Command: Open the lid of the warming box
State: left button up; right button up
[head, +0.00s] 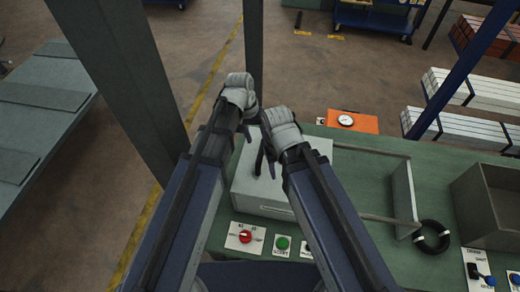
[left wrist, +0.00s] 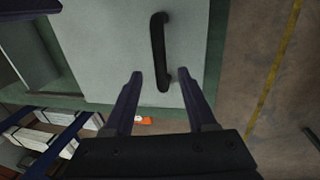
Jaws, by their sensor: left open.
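The warming box (head: 249,187) is a pale grey box on the green bench in the head view, partly hidden by my arms. Its lid looks shut. The lid (left wrist: 105,45) fills much of the left wrist view, with a black bar handle (left wrist: 157,50) on it. In the head view the dark handle (head: 259,158) shows between my arms. My left gripper (left wrist: 160,75) is open, its two fingers apart on either side of the handle's near end; I see no grip on it. In the head view it (head: 247,130) hangs over the box's far side. My right gripper (head: 269,155) is over the lid, its jaws unclear.
The green bench (head: 350,170) carries an orange gauge block (head: 352,122), a black ring (head: 432,237) and an open grey bin (head: 490,205) to the right. A red knob (head: 245,236) and a green button (head: 283,243) are in front of the box. Grey posts (head: 253,40) rise at the back.

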pick_arm(q)
jog(key=f+b, duration=0.1)
jog(key=f, duration=0.1)
jog(key=f+b, duration=0.2)
jog(key=d+f+b, duration=0.1)
jog(key=f+b, duration=0.1)
jog(key=shift+s, duration=0.1)
pick_arm(e)
send_over(279, 189)
notch_tip(279, 189, down, 6)
jog(key=shift+a+f, duration=0.1)
jog(key=shift+s, duration=0.1)
pick_arm(q)
jog(key=shift+c, duration=0.2)
grip_shut()
dwell(0.7)
